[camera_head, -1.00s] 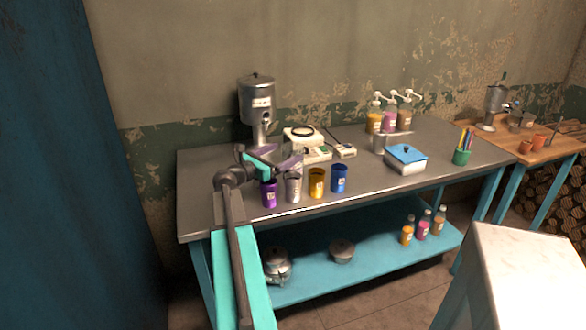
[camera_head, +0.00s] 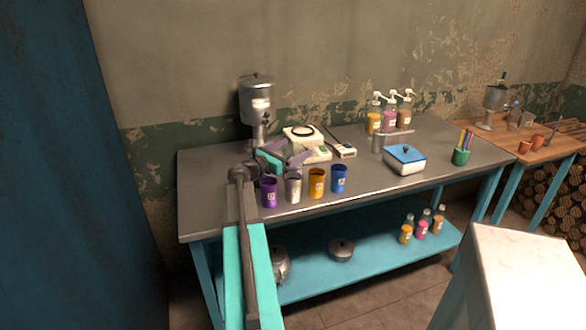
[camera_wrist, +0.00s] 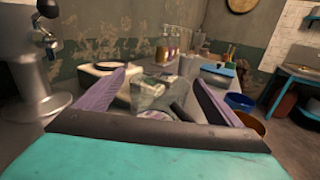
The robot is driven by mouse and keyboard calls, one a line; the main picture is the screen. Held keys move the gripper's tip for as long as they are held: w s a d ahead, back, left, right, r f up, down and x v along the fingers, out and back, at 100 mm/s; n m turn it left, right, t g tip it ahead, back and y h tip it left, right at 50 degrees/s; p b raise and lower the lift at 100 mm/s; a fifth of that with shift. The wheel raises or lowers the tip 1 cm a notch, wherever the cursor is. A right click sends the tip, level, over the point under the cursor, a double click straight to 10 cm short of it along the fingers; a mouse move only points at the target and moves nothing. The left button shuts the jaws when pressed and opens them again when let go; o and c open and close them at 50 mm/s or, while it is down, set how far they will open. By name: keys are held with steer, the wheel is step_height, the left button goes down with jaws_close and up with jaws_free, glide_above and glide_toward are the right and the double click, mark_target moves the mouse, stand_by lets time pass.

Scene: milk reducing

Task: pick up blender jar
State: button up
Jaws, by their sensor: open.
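My gripper (camera_head: 289,153) is over the left part of the grey table, behind the row of cups. In the wrist view its two purple fingers (camera_wrist: 160,82) are spread apart. A pale, boxy, see-through-looking shape (camera_wrist: 148,95) stands between and beyond the fingers. It may be the blender jar, but I cannot be sure. I see no contact with the fingers. In the head view my arm and fingers hide most of that spot.
A tall metal machine (camera_head: 257,100) stands close behind my gripper; it also shows in the wrist view (camera_wrist: 28,60). Purple (camera_head: 269,192), silver (camera_head: 293,189), yellow (camera_head: 316,184) and blue (camera_head: 339,179) cups line the front edge. A white scale (camera_head: 303,135) stands behind. A blue-lidded box (camera_head: 405,160) is farther right.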

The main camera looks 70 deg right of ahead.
stand_by(0.3)
steer(key=c, duration=1.9)
steer(key=shift+o, duration=0.2)
steer(key=shift+r, duration=0.15)
step_height(320, 180, up, 18)
steer(key=shift+b, duration=0.45)
